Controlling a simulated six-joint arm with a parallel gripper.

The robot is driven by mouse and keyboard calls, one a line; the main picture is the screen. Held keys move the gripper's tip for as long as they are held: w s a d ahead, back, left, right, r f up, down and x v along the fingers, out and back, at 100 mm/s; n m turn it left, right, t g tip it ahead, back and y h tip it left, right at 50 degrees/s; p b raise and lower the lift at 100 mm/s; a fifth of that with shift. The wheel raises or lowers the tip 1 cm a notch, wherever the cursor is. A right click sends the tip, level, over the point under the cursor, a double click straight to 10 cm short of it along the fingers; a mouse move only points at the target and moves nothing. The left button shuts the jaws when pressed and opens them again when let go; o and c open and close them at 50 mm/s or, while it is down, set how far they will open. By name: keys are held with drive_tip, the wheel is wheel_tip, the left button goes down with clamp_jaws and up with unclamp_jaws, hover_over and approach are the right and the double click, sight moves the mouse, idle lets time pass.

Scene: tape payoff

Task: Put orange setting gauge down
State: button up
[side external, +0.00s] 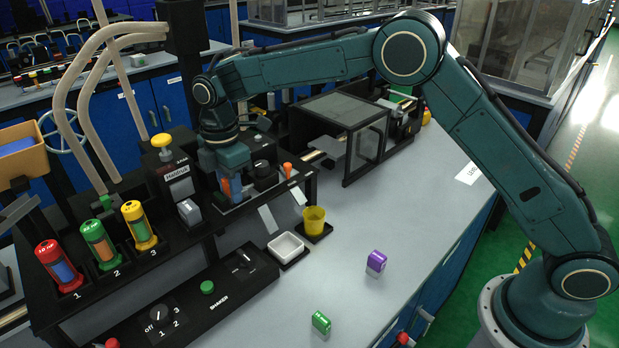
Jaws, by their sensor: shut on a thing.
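My gripper (231,190) points down over the raised black shelf at the back left of the bench. It is shut on the orange setting gauge (225,188), of which only a small orange patch shows between the fingers. The fingers hide most of the gauge, and I cannot tell whether its lower end touches the shelf. Another small orange piece (287,170) stands at the right end of the same shelf, apart from my gripper.
A black knob (262,168) sits close right of my gripper, and a grey block (189,211) to its left. Red, green and yellow cylinders stand further left. A white tray (286,247) and yellow cup (314,220) are in front. Purple and green blocks stand on the otherwise open bench.

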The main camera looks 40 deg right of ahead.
drive_tip(key=o, duration=1)
drive_tip(key=shift+o, duration=0.2)
drive_tip(key=shift+r, duration=0.1)
wheel_tip(320, 180, up, 12)
drive_tip(key=shift+r, duration=0.1)
idle(0.3)
